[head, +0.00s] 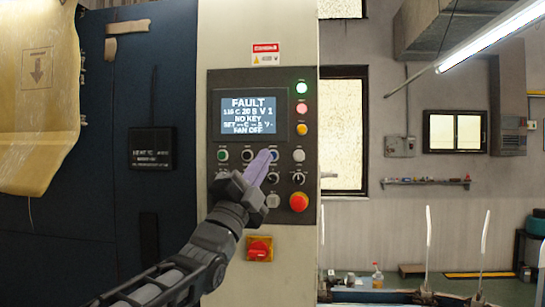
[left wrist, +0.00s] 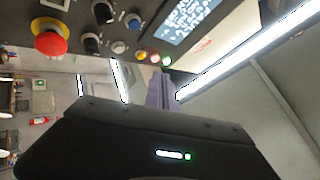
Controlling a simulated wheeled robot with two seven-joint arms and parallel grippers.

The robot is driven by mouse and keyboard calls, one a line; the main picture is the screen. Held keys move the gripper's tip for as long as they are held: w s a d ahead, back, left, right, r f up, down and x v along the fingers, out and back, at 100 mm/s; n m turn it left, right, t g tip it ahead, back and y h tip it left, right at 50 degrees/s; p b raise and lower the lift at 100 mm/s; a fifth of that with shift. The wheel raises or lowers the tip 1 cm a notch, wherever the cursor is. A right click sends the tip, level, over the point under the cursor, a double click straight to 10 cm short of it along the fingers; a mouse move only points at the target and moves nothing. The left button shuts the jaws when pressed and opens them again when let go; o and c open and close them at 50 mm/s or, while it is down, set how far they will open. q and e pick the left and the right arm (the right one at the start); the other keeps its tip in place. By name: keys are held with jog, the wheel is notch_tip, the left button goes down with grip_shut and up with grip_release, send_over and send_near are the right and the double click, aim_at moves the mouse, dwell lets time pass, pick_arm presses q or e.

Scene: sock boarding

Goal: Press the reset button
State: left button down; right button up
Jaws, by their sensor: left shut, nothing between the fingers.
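The control panel (head: 222,133) is dark and upright, with rows of buttons under a screen. A blue button (head: 274,154), perhaps the reset button, sits in the upper button row; its label is too small to read. It also shows in the left wrist view (left wrist: 133,20). My left gripper (head: 264,156) is shut and empty, its pale purple fingers pointing up at the panel. Its fingertips overlap the blue button's left side in the head view. The shut fingers also show in the left wrist view (left wrist: 160,78). I cannot tell whether they touch the panel. My right gripper is not in view.
The screen (head: 248,115) reads "FAULT". A red mushroom button (head: 299,202) and a selector knob (head: 299,178) sit at the lower right of the panel. A red rotary switch (head: 259,249) is below. A tan sheet (head: 38,90) hangs at the left.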

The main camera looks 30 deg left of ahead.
pick_arm(q)
jog(key=w+a+p, duration=0.3)
jog(key=w+p, duration=0.3)
jog(key=w, duration=0.2)
jog(key=shift+w+p, duration=0.15)
jog(key=shift+p, duration=0.2)
dwell(1.8)
jog(key=shift+w+a, duration=0.1)
jog(key=shift+w, duration=0.3)
